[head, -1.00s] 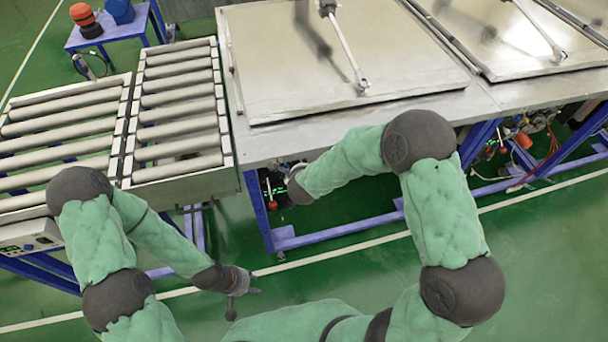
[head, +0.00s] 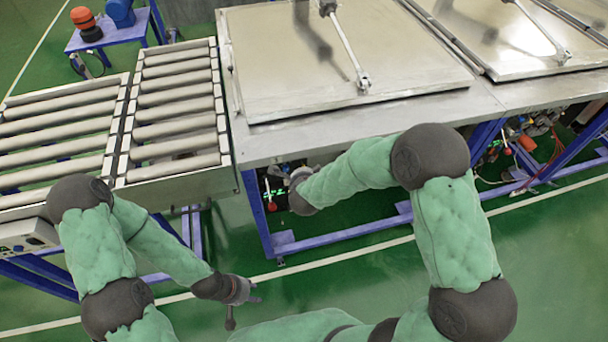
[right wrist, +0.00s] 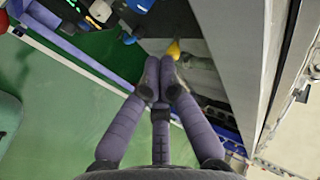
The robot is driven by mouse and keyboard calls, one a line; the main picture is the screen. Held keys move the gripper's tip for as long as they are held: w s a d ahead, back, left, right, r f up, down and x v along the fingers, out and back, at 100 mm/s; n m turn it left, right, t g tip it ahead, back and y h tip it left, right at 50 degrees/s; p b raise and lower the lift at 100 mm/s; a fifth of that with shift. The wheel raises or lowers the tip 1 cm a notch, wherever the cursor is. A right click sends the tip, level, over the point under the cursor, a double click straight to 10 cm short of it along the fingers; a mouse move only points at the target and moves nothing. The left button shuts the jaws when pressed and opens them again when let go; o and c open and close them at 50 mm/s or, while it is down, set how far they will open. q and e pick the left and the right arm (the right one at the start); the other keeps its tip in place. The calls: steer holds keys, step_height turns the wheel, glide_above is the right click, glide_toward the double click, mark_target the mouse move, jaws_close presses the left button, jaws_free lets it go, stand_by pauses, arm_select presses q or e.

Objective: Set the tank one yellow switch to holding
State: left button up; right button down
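The yellow switch (right wrist: 173,50) shows in the right wrist view as a small yellow piece just beyond the fingertips of my right gripper (right wrist: 160,82). The fingers of this gripper are drawn together at their tips, with no object visible between them. I cannot tell whether they touch the switch. In the head view, my right gripper (head: 297,174) is at the front edge of the metal-topped tank and is partly hidden. The yellow switch does not show there. My left gripper (head: 243,302) is spread open and empty over the green floor.
The tank's metal top (head: 300,135) overhangs the blue frame (head: 256,210). A red knob (head: 271,206) and green lit digits are below the edge. A roller conveyor (head: 180,120) stands at the left. Cables and fittings (head: 525,140) lie under the top at the right. The front floor is clear.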

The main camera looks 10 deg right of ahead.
steer(key=shift+s+f+t+b, duration=0.1)
steer(key=shift+f+t+b, duration=0.65)
steer(key=shift+b, duration=1.6)
stand_by(0.3)
steer(key=shift+b, duration=0.45)
steer(key=shift+f+b, duration=0.6)
steer(key=shift+b, duration=0.3)
steer(key=shift+r, duration=0.1)
steer(key=shift+r+p, duration=0.7)
steer(key=shift+r, duration=0.05)
